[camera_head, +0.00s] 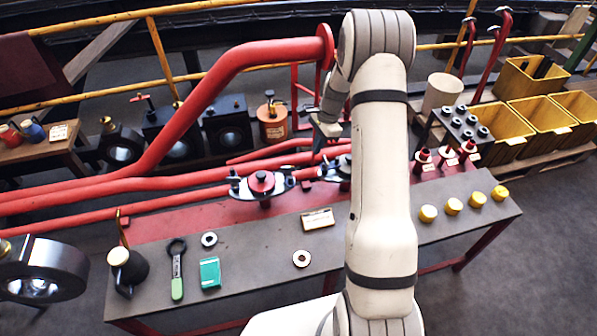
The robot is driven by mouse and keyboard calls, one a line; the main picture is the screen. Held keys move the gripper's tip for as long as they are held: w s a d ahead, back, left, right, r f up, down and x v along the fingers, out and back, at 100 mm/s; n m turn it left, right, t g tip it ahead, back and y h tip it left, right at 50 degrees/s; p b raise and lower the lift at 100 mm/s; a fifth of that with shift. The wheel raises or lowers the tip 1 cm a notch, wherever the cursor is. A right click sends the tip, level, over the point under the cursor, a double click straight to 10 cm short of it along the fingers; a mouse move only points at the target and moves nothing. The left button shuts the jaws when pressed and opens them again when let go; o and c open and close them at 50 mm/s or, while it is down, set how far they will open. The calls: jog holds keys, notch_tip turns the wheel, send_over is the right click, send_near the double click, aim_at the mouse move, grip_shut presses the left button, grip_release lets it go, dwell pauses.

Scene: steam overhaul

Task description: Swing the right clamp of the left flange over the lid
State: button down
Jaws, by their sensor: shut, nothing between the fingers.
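The left flange (262,198) sits on the red pipe at the back of the bench, with a round red lid (262,181) at its centre. Its right clamp (289,175) is a small dark and silver piece at the flange's right side; its exact angle is too small to tell. Another clamp (235,186) is on the left side. My gripper (319,149) is above and to the right of the left flange, pointing down, shut and empty, apart from the clamp. A second flange (335,173) to the right is partly hidden by my arm.
A thick red pipe (200,100) rises behind the left flange. On the bench (240,240) lie a green-handled wrench (177,270), a teal box (210,272), rings and a label card (317,219). Yellow caps (453,206) stand at right.

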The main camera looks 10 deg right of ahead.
jog(key=shift+f, duration=0.1)
jog(key=s+a+f+p, duration=0.1)
jog(key=a+f+p, duration=0.1)
jog(key=a+f, duration=0.4)
jog(key=shift+d+x, duration=0.2)
jog(key=shift+x, duration=1.55)
jog(key=shift+a, duration=0.15)
